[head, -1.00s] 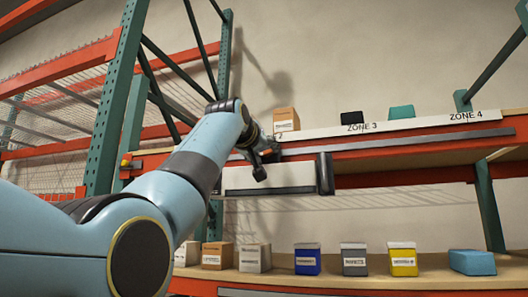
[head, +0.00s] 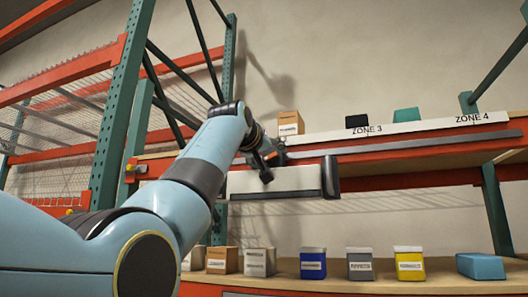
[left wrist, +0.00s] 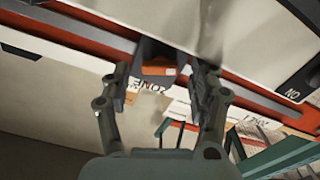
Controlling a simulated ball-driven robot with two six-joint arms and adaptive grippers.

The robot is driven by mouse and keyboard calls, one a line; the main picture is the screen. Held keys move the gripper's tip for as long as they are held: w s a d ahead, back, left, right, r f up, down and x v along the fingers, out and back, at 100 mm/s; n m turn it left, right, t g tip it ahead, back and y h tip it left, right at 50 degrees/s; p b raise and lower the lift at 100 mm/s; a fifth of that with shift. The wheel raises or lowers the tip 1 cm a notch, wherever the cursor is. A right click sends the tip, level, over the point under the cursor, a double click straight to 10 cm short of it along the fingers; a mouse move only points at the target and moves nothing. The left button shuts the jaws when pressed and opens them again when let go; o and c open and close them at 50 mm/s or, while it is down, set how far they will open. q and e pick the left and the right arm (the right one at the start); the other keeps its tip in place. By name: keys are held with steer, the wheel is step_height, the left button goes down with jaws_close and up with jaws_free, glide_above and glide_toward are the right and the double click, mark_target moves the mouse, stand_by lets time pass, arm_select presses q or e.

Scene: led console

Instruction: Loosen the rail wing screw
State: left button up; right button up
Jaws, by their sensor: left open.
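The white console (head: 275,180) with a dark end piece hangs under the grey rail (head: 400,143) of the upper shelf. My left gripper (head: 265,166) is at the console's top left, close to the rail. In the left wrist view its two fingers (left wrist: 162,82) are spread apart. A dark bracket-like part (left wrist: 155,53) with an orange-red patch shows just beyond and between the fingertips; contact cannot be told. I cannot clearly make out the wing screw in either view; the gripper and arm hide part of that area. My right gripper is not in view.
The upper shelf carries a cardboard box (head: 290,123), a black bin (head: 356,121) and a teal bin (head: 406,115). Several boxes and bins, including a blue one (head: 312,263), stand on the lower shelf. A green upright (head: 118,120) stands left of my arm.

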arm_select(q)
steer(key=v, duration=0.6)
steer(key=shift+s, duration=0.35)
